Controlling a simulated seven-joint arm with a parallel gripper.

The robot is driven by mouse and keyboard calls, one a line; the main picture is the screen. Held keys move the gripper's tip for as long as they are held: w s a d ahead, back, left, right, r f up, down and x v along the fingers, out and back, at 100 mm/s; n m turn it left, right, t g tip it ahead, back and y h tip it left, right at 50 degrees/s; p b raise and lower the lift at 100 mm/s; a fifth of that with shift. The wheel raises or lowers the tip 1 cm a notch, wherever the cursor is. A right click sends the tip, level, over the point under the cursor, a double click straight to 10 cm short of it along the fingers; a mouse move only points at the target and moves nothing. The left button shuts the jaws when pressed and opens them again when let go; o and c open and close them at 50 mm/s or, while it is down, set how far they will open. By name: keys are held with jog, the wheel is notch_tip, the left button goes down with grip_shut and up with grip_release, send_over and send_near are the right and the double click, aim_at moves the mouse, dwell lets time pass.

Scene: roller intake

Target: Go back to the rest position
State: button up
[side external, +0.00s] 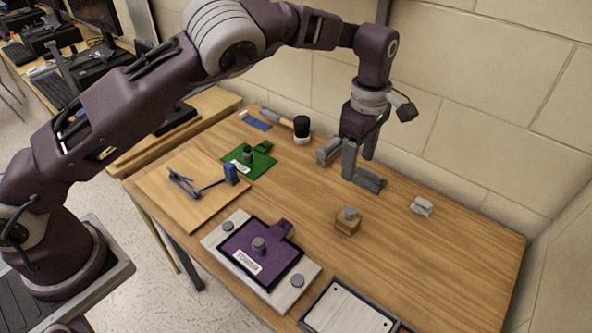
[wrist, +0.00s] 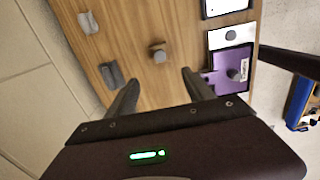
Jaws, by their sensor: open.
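My gripper (side external: 360,168) is open above the back part of the wooden table, pointing down. Its two dark fingers also show in the wrist view (wrist: 161,80), apart, with nothing between them. A dark grey block (side external: 370,181) lies on the table close to the fingertips in the side view. It also shows in the wrist view (wrist: 112,74), left of the fingers. Another grey block (side external: 328,151) lies just left of the gripper, partly near the fingers in the picture. I cannot tell exactly how high the fingertips are above the table.
A wooden block with a grey knob (side external: 347,222), a small light grey piece (side external: 421,207), a purple labelled plate (side external: 262,256), a green plate (side external: 249,159), a blue linkage on a board (side external: 190,205), a black-headed mallet (side external: 301,128) and a framed tray (side external: 348,311) occupy the table. The wall stands behind.

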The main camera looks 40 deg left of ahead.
jog(key=s+a+r+m+t+h, duration=0.1)
jog(key=s+a+r+m, duration=0.2)
jog(key=s+a+r, duration=0.5)
jog(key=s+a+r+m+t+h, duration=0.1)
jog(key=s+a+r+m, duration=0.25)
jog(key=r, duration=0.85)
jog(key=s+a+f+m+t+y, duration=0.1)
jog(key=s+m, duration=0.4)
jog(key=s, duration=0.7)
jog(key=s+a+f+m+t+y, duration=0.1)
jog(key=s+a+m, duration=0.3)
jog(key=s, duration=0.7)
jog(key=shift+s+a+m+t, duration=0.35)
jog(key=shift+m+t, duration=0.45)
jog(key=shift+m, duration=0.35)
jog(key=shift+r, duration=0.1)
